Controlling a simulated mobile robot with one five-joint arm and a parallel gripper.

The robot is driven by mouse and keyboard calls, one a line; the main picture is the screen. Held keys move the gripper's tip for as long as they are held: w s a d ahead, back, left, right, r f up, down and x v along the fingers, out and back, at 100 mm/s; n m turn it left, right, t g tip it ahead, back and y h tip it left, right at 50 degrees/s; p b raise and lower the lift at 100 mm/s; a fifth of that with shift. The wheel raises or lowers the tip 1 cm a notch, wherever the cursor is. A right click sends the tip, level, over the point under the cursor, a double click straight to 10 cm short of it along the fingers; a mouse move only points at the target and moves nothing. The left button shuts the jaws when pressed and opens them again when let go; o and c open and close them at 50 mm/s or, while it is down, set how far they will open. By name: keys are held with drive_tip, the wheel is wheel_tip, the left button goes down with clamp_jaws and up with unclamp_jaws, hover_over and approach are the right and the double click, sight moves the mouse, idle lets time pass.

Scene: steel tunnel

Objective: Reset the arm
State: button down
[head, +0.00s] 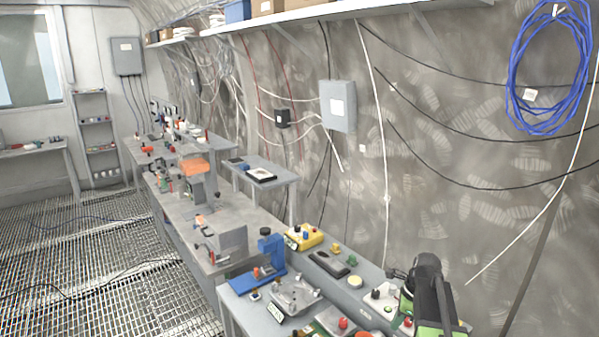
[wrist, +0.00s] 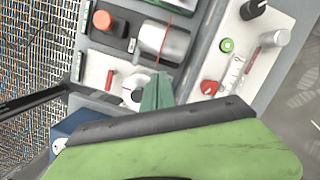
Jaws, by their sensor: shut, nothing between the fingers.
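My arm (head: 431,290), black with green parts, stands at the lower right of the head view, over the near end of the bench with the control panels. In the wrist view my gripper (wrist: 157,90) shows as a narrow teal-green tip with a large black and green body below it. The fingers are together and hold nothing. The tip overlaps a white round knob (wrist: 133,88) in the picture; I cannot tell whether they touch. Much of the panel below is hidden by my gripper's body.
Panels with an orange button (wrist: 103,20), a green button (wrist: 227,45) and a red knob (wrist: 209,87) lie close around the gripper. A blue vise-like stand (head: 270,250) and yellow box (head: 304,237) are farther along. Blue cable (head: 548,75) hangs on the wall. Grating floor (head: 80,260) is mostly clear.

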drive_tip(key=s+a+f+n+h+b, duration=0.1)
drive_tip(key=s+a+f+n+b, duration=0.1)
drive_tip(key=s+a+n, duration=0.3)
drive_tip(key=s+a+f+n+g+h+b, duration=0.1)
drive_tip(key=s+a+f+n, duration=0.3)
drive_tip(key=a+n, duration=0.8)
drive_tip(key=s+n+b, duration=0.1)
drive_tip(key=n, duration=0.5)
drive_tip(key=shift+a, duration=0.4)
